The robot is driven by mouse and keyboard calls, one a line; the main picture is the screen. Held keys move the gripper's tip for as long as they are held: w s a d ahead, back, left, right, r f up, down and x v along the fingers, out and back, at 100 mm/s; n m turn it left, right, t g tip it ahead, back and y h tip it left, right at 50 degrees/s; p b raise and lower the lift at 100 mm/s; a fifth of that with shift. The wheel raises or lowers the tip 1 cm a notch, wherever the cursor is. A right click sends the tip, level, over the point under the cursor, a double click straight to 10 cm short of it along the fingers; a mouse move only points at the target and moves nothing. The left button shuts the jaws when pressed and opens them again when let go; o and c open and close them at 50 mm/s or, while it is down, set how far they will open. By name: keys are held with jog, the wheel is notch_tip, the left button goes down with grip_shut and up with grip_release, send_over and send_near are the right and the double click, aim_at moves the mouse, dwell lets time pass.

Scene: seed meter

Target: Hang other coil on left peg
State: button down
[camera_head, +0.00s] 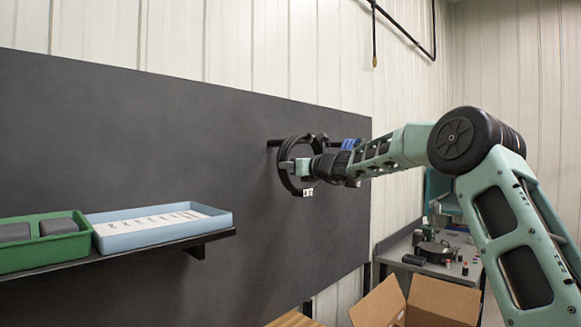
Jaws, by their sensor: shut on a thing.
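A black coil (282,174) with a small white tag (307,192) hangs upright in front of the dark wall panel. My gripper (297,166) is at this coil and shut on it. The left peg (273,143) is a short dark bar whose end shows just left of the coil's top. I cannot tell whether the coil is around the peg or only in front of it. Something blue (350,143), perhaps part of another coil, shows farther right above my arm. A second white tag (353,184) shows below it. My wrist and forearm hide most of that area.
A shelf (150,247) on the panel's left holds a green bin (42,258) and a blue tray (160,238) with a white labelled sheet. An open cardboard box (440,300) and a cluttered workbench (455,266) stand at lower right. The panel between shelf and coil is clear.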

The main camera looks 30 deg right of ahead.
dwell(0.4)
jog(key=c, duration=1.4)
grip_release()
jog(key=shift+o, duration=0.2)
jog(key=shift+s, duration=0.1)
jog(key=b+v, duration=0.5)
jog(key=v, duration=0.5)
